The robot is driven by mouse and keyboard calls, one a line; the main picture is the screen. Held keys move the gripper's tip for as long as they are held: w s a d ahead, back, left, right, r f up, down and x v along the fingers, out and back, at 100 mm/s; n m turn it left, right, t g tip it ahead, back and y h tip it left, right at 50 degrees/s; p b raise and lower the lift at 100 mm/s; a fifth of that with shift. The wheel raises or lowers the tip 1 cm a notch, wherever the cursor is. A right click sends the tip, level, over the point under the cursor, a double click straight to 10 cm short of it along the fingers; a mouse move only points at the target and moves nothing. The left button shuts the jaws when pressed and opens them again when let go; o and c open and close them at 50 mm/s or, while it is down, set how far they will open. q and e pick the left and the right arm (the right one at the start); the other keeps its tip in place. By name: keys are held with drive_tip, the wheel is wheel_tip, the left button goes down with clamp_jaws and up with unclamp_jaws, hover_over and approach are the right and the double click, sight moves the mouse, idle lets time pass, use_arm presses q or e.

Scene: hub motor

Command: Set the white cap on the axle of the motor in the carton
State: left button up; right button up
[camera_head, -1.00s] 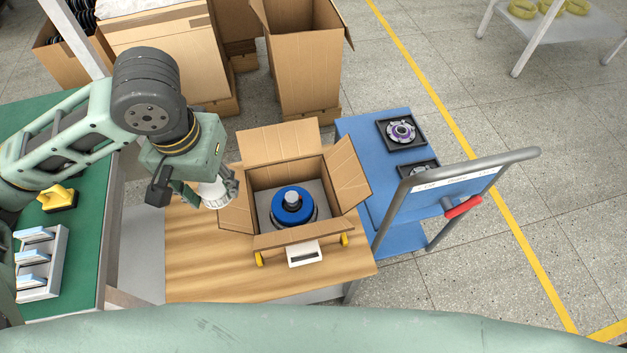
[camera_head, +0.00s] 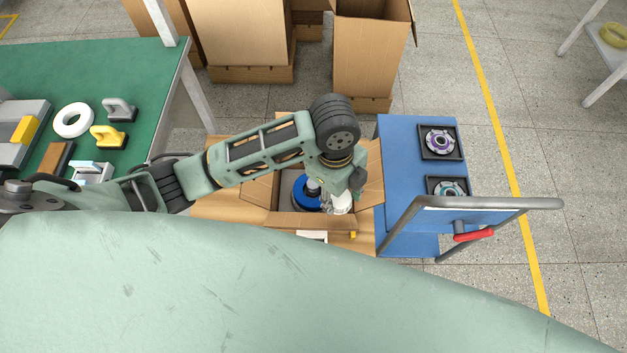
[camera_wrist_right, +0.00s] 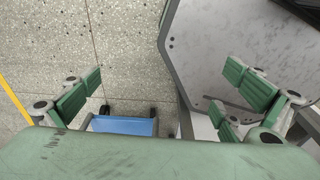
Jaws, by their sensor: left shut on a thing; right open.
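The carton (camera_head: 290,220) stands open on the wooden table, its flaps folded outward. The blue motor (camera_head: 304,196) is inside it, with a pale axle (camera_head: 313,187) on top, partly hidden by my arm. My left gripper (camera_head: 339,192) is over the right part of the carton and shut on the white cap (camera_head: 338,203). The cap is to the right of the axle in the head view, not on it. Its height above the motor is hard to tell. My right gripper (camera_wrist_right: 171,101) is open and empty in the right wrist view, away from the carton.
A blue cart (camera_head: 400,165) with two dark trays (camera_head: 440,141) holding hubs and a grey handle stands close right of the carton. A green bench (camera_head: 70,60) with tools and a white ring is at left. Large cartons (camera_head: 240,40) stand behind.

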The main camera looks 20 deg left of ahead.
use_arm(q)
drive_tip(key=shift+f, duration=0.2)
drive_tip(key=p, duration=0.1)
hover_over(312, 183)
drive_tip(key=shift+m, duration=0.3)
wheel_tip(312, 183, down, 6)
drive_tip(key=shift+s+d+f, duration=0.15)
drive_tip(key=shift+f, duration=0.1)
drive_tip(key=shift+a+f, duration=0.2)
wheel_tip(312, 183, down, 3)
drive_tip(key=shift+f+p, duration=0.1)
drive_tip(key=shift+p, duration=0.3)
drive_tip(key=shift+f, duration=0.4)
drive_tip(key=shift+f, duration=0.1)
drive_tip(key=o, duration=0.8)
drive_tip(key=shift+o, duration=0.2)
